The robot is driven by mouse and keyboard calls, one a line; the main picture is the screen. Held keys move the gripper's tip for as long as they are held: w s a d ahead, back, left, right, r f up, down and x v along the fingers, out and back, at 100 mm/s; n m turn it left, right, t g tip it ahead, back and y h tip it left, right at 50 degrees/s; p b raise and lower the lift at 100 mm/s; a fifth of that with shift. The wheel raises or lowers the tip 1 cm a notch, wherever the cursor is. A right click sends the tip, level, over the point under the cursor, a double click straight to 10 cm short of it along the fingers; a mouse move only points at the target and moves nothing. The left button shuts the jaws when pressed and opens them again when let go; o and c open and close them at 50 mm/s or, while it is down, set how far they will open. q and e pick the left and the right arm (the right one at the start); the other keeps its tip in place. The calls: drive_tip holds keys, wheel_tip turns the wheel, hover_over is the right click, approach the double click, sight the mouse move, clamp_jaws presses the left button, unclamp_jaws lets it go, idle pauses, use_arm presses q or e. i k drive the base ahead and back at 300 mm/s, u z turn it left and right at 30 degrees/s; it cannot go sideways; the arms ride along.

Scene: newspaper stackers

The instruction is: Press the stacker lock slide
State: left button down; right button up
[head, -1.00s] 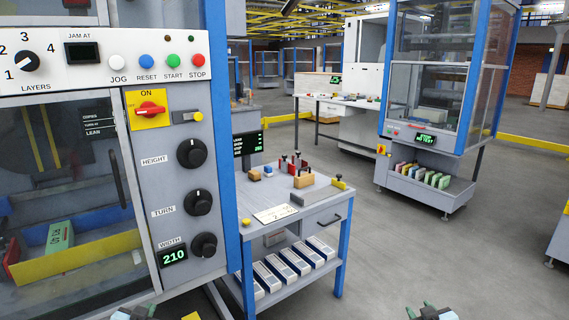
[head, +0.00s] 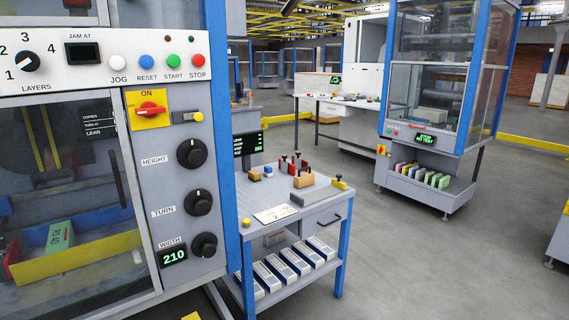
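The stacker's grey control panel (head: 180,250) fills the left of the head view. Below are black HEIGHT (head: 191,153), TURN (head: 198,202) and WIDTH (head: 203,245) knobs and a green 210 display (head: 173,255). The clear door (head: 85,165) to the left appears closed, with a green bundle (head: 60,237) behind it. Neither gripper is in view.
A grey workbench (head: 325,222) with small tools on top and several boxes on its lower shelf stands right of the panel. Another stacker (head: 425,150) stands farther back. The grey floor (head: 430,255) at the lower right is clear.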

sight(198, 116)
drive_tip(key=u, duration=0.25)
drive_tip(key=i, duration=1.1)
drive_tip(key=z, duration=0.05)
